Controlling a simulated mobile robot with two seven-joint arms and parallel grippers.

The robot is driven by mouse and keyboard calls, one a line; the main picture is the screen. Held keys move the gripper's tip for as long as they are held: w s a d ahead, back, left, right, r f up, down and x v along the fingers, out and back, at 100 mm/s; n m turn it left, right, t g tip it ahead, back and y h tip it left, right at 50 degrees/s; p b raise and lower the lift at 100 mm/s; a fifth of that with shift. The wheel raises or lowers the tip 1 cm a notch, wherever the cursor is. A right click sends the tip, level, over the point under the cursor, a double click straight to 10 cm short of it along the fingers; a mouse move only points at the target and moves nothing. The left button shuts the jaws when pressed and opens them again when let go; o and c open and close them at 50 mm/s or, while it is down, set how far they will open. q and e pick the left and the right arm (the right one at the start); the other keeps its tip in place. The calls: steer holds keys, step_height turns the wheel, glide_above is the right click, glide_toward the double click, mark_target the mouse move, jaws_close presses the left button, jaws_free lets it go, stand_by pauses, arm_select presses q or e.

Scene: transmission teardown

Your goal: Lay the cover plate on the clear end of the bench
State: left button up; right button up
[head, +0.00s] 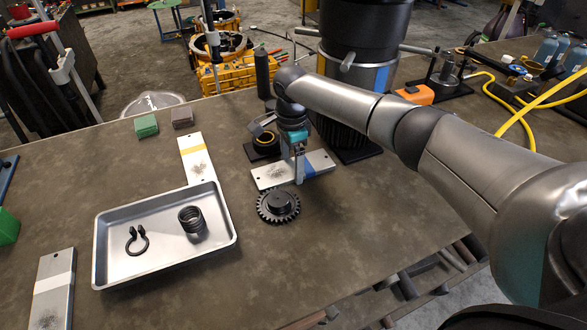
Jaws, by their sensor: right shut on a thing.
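My right gripper (298,174) points down, shut on a flat silver plate (318,161) that fits the cover plate. It grips the plate near its middle; the plate has a dark speckled patch and a hole near its left end. The plate lies roughly level just behind a black gear (278,207); I cannot tell whether it touches the bench (350,240). My left gripper is not in view.
A metal tray (166,268) holds a black snap ring (138,242) and a coil spring (191,218). Green (146,126) and brown (182,117) blocks sit at the back edge. A dark cylindrical machine (355,75) stands behind my gripper. The bench front right of the gear is bare.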

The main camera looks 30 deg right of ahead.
mark_target(291, 167)
jaws_close()
steer(key=shift+w+r, duration=0.1)
steer(key=shift+r+p, duration=0.3)
steer(key=shift+r, duration=1.2)
steer(key=shift+s+r, duration=0.2)
steer(key=shift+r, duration=0.1)
steer(key=shift+s+a+f+p, duration=0.1)
steer(key=shift+s+p, duration=0.25)
steer(key=shift+s, duration=1.5)
steer(key=shift+s+a+p, duration=0.1)
steer(key=shift+s+p, duration=0.25)
steer(key=shift+s, duration=1.45)
steer(key=shift+s+a+p, duration=0.15)
steer(key=shift+s+p, duration=0.15)
steer(key=shift+s, duration=2.3)
steer(key=shift+s+a+p, duration=0.15)
steer(key=shift+s+p, duration=0.1)
steer(key=shift+s, duration=2.3)
